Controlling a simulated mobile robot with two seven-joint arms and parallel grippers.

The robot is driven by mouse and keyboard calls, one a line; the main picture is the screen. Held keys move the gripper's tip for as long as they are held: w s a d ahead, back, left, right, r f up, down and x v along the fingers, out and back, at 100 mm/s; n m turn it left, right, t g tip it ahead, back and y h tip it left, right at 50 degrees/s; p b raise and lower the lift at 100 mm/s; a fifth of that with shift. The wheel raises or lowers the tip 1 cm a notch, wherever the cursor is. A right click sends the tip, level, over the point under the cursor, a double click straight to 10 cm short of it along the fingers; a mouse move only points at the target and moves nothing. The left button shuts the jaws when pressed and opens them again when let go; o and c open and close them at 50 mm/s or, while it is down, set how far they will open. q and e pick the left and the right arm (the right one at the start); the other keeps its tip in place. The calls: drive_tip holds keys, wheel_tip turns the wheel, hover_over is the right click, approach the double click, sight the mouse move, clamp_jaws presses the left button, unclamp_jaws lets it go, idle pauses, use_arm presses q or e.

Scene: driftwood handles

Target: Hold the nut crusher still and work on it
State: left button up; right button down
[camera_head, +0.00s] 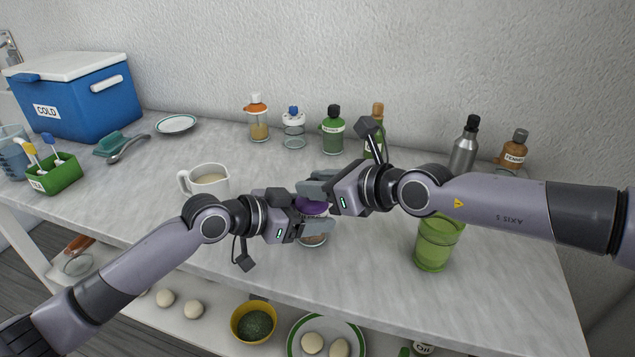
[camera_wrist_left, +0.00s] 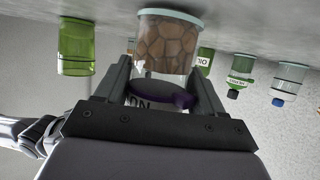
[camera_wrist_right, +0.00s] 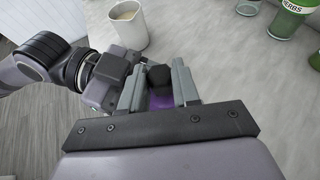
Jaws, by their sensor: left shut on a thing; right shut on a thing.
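The nut crusher (camera_head: 313,240) stands upright on the marble counter, a clear jar with a purple top, partly hidden by both grippers. In the left wrist view the jar (camera_wrist_left: 166,45) appears upside down, full of brown nuts, with a purple part bearing partly hidden lettering. My left gripper (camera_head: 314,212) is shut on the crusher from the side, its fingers either side of the jar near the purple part. My right gripper (camera_head: 316,184) is shut on the crusher's top; in the right wrist view its fingers flank a black knob (camera_wrist_right: 159,78) above the purple.
A white jug (camera_head: 208,182) stands left of the crusher, and a green glass (camera_head: 438,243) to the right. A blue cold box (camera_head: 80,95) is at far left. The counter's front edge is close.

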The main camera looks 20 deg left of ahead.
drive_tip(key=c, duration=0.8)
unclamp_jaws()
drive_tip(key=v, duration=1.2)
